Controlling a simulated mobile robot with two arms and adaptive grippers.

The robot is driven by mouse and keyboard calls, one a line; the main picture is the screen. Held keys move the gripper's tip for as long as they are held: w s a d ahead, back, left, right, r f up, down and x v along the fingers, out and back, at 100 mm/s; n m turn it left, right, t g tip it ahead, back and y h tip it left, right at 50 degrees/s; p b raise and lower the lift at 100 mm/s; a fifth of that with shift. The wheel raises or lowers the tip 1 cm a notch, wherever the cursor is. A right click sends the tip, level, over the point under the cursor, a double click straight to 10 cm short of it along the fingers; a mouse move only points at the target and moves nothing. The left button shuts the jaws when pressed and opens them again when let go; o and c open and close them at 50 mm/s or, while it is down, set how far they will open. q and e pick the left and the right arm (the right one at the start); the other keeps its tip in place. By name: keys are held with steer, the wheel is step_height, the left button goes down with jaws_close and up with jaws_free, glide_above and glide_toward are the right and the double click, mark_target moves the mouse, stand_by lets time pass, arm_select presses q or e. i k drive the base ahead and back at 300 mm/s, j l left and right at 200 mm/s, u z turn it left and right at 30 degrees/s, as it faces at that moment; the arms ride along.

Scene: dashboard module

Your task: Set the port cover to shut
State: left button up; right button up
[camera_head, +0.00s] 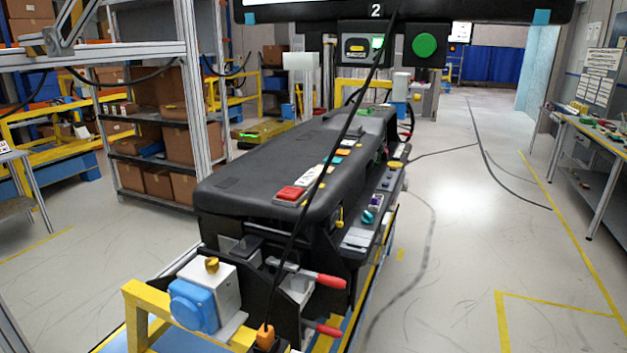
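A black dashboard module (255,185) lies lengthwise on a stand in the middle of the view. At its near end, a light grey box (222,282) has a blue round-edged cover (193,304) on its front and a yellow-brown knob (211,265) on top. This blue cover may be the port cover, but I cannot tell for sure. I cannot tell whether it is fully shut. Neither of my grippers is in view.
Red-handled clamps (331,281) stick out at the module's near end. A black cable ending in an orange plug (265,336) hangs across the module. A shelf rack (150,117) stands left and a workbench (600,140) right. The floor (460,220) right of the module is clear.

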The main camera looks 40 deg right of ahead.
mark_target(375, 201)
steer(key=z, duration=1.6)
